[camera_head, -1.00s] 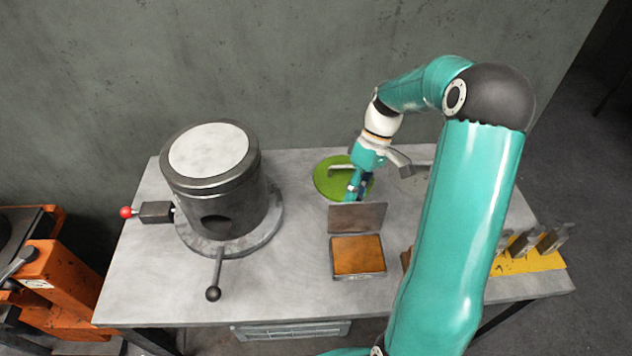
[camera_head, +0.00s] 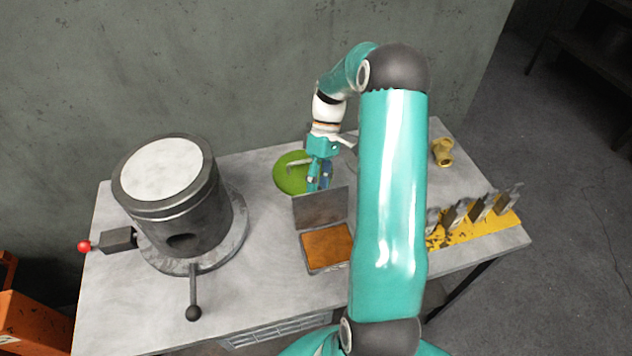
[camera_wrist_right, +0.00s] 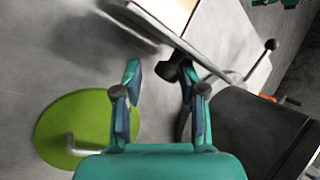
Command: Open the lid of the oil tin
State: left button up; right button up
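The oil tin (camera_head: 328,247) is a shallow square box with an orange-brown inside, near the middle of the table. Its grey lid (camera_head: 320,207) stands raised at the tin's back edge, so the inside shows. My right gripper (camera_head: 319,184) is just behind the raised lid, pointing down, over the near side of a green disc. In the right wrist view my right gripper (camera_wrist_right: 161,70) has its two fingers apart with nothing between them. The lid's edge and part of the tin (camera_wrist_right: 172,12) show beyond the fingertips. My left gripper is not in view.
The green disc (camera_head: 291,178) with a bent metal handle lies behind the tin. A dark cylindrical machine (camera_head: 180,205) with a ball-ended lever (camera_head: 193,290) stands left. A yellow rack (camera_head: 480,230) with metal pieces and a brass fitting (camera_head: 443,152) are at right. Table front is mostly clear.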

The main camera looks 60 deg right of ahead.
jog(key=shift+o, duration=0.5)
jog(key=shift+s+d, duration=0.1)
jog(key=shift+r, duration=0.1)
jog(key=v, duration=1.1)
jog(key=shift+d+r, duration=0.2)
jog(key=shift+r, duration=0.15)
